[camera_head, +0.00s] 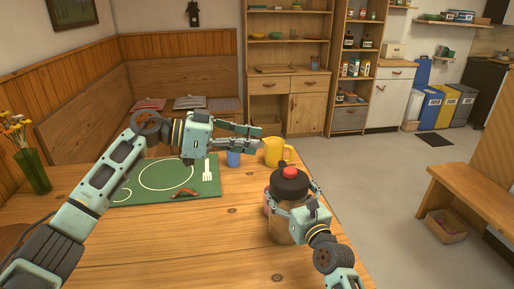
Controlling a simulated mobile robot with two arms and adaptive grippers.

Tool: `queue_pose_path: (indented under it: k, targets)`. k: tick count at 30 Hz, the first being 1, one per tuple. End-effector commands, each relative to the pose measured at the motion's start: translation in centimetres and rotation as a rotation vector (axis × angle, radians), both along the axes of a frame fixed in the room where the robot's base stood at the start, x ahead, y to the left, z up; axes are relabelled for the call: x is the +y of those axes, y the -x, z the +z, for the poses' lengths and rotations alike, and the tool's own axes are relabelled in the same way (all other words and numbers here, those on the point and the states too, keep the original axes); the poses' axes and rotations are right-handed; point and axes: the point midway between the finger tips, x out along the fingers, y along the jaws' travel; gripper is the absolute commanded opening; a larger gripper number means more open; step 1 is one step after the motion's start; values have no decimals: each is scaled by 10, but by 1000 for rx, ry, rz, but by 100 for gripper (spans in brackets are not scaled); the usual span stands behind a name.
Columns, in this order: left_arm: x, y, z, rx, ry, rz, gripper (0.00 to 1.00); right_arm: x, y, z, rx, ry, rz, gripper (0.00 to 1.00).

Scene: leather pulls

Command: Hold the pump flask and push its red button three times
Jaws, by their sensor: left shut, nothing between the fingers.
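The pump flask (286,228) stands upright on the wooden table, with a brownish see-through body, a black top and a red button (290,172) on it. My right gripper (293,199) is around the flask's body from the lower right, one finger on each side, and looks shut on it. Their far contact is hidden. My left gripper (258,138) is shut and empty, pointing right above the table, behind and to the left of the flask. It is apart from the red button.
A yellow mug (277,152) and a blue cup (233,159) stand behind the flask. A flower vase (34,171) stands far left. The table's front middle is clear.

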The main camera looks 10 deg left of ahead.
Motion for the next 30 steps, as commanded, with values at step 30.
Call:
queue_pose_path:
  k: [30]
  targets:
    - [-105,-29,-31,8,-5,0,0,0,0,1,-3,0,0,21]
